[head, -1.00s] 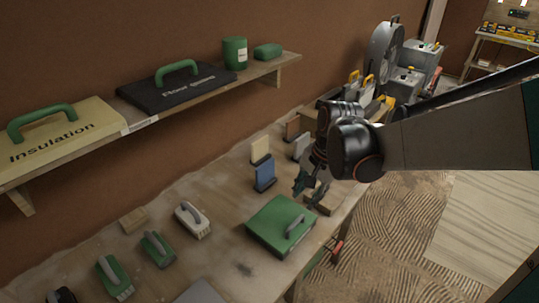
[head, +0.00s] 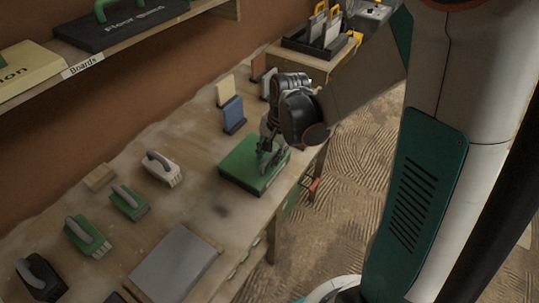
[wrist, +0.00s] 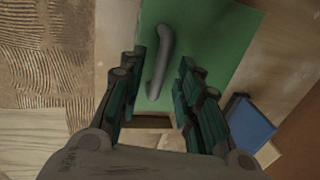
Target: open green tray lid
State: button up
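The green tray (head: 240,164) with its flat green lid sits closed on the workbench in the head view. In the wrist view the green lid (wrist: 205,35) fills the top middle, with a grey bar handle (wrist: 160,58) on it. My gripper (wrist: 157,72) is open, with one dark green finger on each side of the handle. No finger clearly touches the handle. In the head view my gripper (head: 267,158) is over the right part of the lid and hides most of the handle. The exact height above the lid is hard to tell.
A blue block (head: 233,114) and a cream block (head: 226,90) stand behind the tray. Several handled brushes or floats lie to the left, near a grey slab (head: 175,262). A shelf (head: 110,55) with boards hangs above. The bench's front edge is close to the tray.

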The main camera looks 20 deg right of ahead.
jog(key=shift+f, duration=0.15)
grip_shut()
